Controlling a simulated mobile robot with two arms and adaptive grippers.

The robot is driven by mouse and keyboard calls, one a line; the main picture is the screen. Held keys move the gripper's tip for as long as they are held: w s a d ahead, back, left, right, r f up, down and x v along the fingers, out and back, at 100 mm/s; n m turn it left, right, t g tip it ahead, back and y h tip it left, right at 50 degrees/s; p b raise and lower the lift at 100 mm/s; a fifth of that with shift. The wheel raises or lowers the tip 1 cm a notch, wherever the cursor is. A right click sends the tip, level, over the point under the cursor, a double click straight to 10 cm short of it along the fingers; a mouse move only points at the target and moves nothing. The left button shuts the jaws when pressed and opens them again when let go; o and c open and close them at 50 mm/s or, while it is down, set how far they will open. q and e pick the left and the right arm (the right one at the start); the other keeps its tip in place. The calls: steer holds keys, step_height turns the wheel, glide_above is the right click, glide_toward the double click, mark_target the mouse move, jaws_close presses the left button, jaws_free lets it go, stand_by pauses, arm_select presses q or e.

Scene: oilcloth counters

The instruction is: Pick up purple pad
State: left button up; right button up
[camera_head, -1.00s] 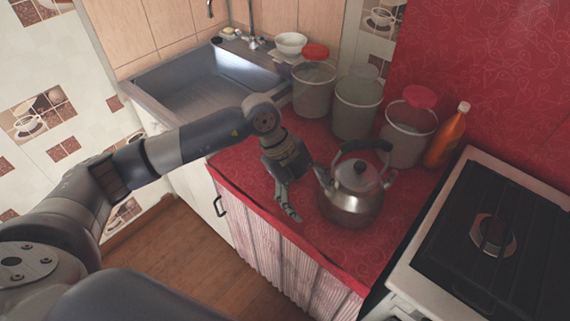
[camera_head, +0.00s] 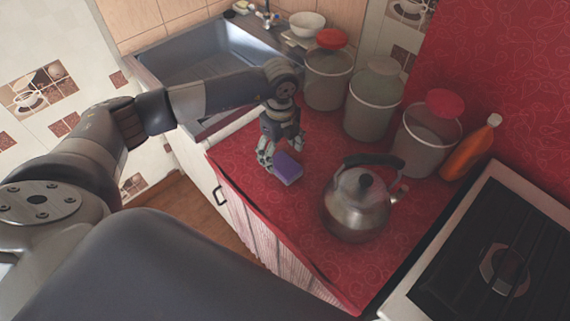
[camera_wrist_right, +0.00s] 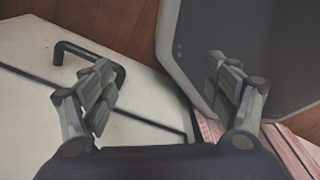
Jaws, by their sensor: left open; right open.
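The purple pad (camera_head: 288,168) lies on the red counter (camera_head: 262,215), left of the kettle. It looks like a small purple block. My left gripper (camera_head: 279,155) is open and reaches down at the pad's back left side, with its fingers close to the pad. I cannot tell whether they touch it. My right gripper (camera_wrist_right: 165,95) is open and empty in the right wrist view, above a white cabinet front with a black handle. The right gripper does not show in the head view.
A metal kettle (camera_head: 357,205) stands right of the pad. Several lidded containers, one of them a canister (camera_head: 373,105), line the back, with an orange bottle (camera_head: 470,150) beside them. A stove (camera_head: 480,255) is at right, a sink (camera_head: 205,55) at back left. The counter's front is clear.

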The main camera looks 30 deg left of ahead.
mark_target(285, 164)
arm_select(q)
steer(key=shift+w+f, duration=0.1)
steer(key=shift+f, duration=0.2)
steer(key=f, duration=0.2)
steer(key=d+f+p, duration=0.1)
steer(key=f, duration=0.1)
steer(key=shift+w+f+p, duration=0.1)
steer(key=shift+f+p, duration=0.1)
steer(key=shift+p, duration=0.1)
steer(key=shift+f, duration=0.3)
steer(key=shift+a+f, duration=0.1)
steer(key=shift+c, duration=0.6)
steer(key=c, duration=0.7)
arm_select(e)
steer(key=shift+w+r, duration=0.6)
steer(key=shift+r, duration=0.25)
arm_select(q)
steer(key=shift+c, duration=0.3)
arm_select(e)
steer(key=shift+w, duration=0.25)
